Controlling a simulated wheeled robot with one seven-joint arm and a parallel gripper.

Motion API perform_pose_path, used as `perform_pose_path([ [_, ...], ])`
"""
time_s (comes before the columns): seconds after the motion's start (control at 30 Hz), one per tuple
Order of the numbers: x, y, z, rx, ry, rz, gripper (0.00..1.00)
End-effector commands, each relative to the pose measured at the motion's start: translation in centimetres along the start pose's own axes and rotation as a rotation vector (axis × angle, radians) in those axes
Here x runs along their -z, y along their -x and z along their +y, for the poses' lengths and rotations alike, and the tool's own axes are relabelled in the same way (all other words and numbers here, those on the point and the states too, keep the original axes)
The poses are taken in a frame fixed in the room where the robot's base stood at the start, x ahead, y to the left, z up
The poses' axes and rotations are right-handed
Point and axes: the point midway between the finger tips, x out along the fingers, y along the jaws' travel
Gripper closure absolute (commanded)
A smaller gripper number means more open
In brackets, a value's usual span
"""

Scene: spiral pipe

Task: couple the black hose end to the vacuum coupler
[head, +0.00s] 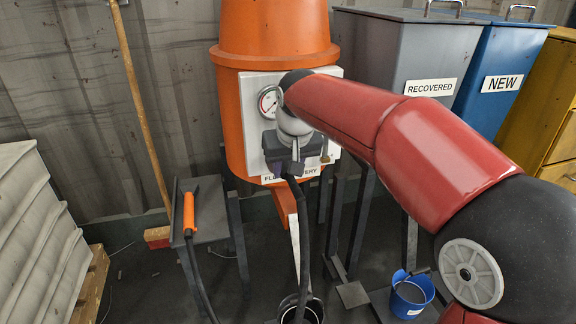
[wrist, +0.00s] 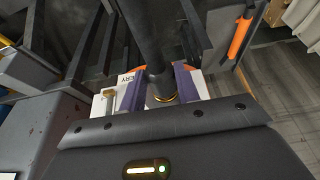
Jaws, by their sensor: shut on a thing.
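My gripper (head: 294,160) is in front of the white panel (head: 252,112) on the orange hopper, shut on the black hose end. The black hose (head: 303,230) hangs from the jaws toward the floor. In the wrist view the hose (wrist: 150,42) runs between the two purple jaws (wrist: 160,88). A gold ring (wrist: 166,99) shows at the hose end, close to my palm. The vacuum coupler cannot be made out for certain; my gripper covers part of the panel. I cannot tell whether the hose end touches anything there.
A gauge (head: 268,102) is on the panel, and a brass fitting (wrist: 109,93) shows beside the jaws. An orange-handled tool (head: 189,212) lies on a small stand at left. Grey (head: 400,50) and blue (head: 500,75) bins stand right. A blue bucket (head: 411,295) and a black bucket (head: 301,310) are below.

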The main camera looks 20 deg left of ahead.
Motion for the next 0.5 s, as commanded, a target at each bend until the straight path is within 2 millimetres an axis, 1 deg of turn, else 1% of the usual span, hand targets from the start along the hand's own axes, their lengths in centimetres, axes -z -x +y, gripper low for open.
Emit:
perform_pose_path([
  [0.03,0.31,0.12,0.02,0.000,-0.001,0.012,0.93],
  [0.27,0.31,0.10,0.03,0.000,0.000,0.012,0.93],
  [0.3,0.31,0.11,0.03,0.000,0.000,0.012,0.67],
  [0.4,0.25,0.08,0.02,0.000,0.000,0.009,0.54],
  [0.5,0.19,0.06,0.02,0.000,0.000,0.007,0.43],
])
